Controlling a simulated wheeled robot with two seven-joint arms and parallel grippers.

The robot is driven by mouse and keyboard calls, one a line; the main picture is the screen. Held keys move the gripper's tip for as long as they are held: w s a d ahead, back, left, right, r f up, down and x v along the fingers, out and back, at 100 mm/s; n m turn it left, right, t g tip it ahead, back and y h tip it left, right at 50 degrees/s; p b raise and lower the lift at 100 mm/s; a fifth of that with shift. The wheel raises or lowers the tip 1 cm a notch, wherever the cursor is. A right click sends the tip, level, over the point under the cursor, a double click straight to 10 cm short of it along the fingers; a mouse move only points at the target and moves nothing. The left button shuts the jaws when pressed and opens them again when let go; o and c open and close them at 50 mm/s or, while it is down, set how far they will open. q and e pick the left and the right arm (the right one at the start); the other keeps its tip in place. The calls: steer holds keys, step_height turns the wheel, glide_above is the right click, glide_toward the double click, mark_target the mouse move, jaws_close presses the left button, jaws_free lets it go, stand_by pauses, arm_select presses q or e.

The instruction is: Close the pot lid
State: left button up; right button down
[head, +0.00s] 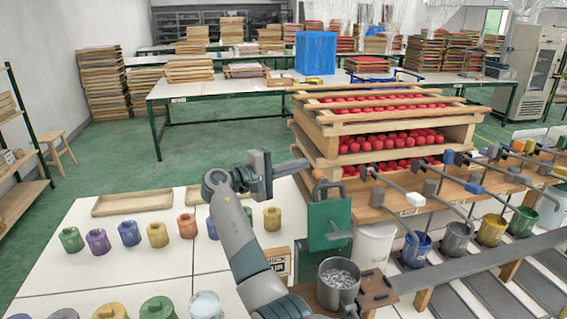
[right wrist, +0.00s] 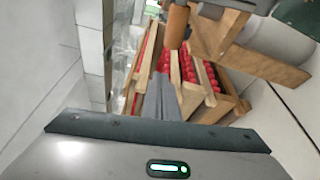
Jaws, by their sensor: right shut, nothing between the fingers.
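A round metal pot (head: 338,287) stands open on a brown base at the bottom middle of the head view, with grey, lumpy contents showing. A green plate (head: 328,222) with a brown knob at its top stands upright behind the pot; it looks like the raised lid. My right gripper (head: 284,168) is left of and above the green plate, apart from it, shut and empty. In the right wrist view its dark fingers (right wrist: 170,100) are together, pointing toward the red-filled racks. A brown cylinder shows just beyond them. My left gripper is not in view.
Stacked wooden trays of red pieces (head: 392,142) stand behind the plate. Several coloured jars (head: 158,234) and two wooden trays (head: 132,202) are on the white table to the left. Metal rods and paint buckets (head: 456,240) line the right. A white bucket (head: 374,245) stands beside the plate.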

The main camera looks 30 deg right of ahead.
steer(key=s, duration=0.1)
steer(key=s+a+p, duration=0.1)
steer(key=s, duration=0.1)
steer(key=shift+s+a+r+p, duration=0.15)
steer(key=shift+s+r+p, duration=0.15)
steer(key=shift+s+p, duration=0.1)
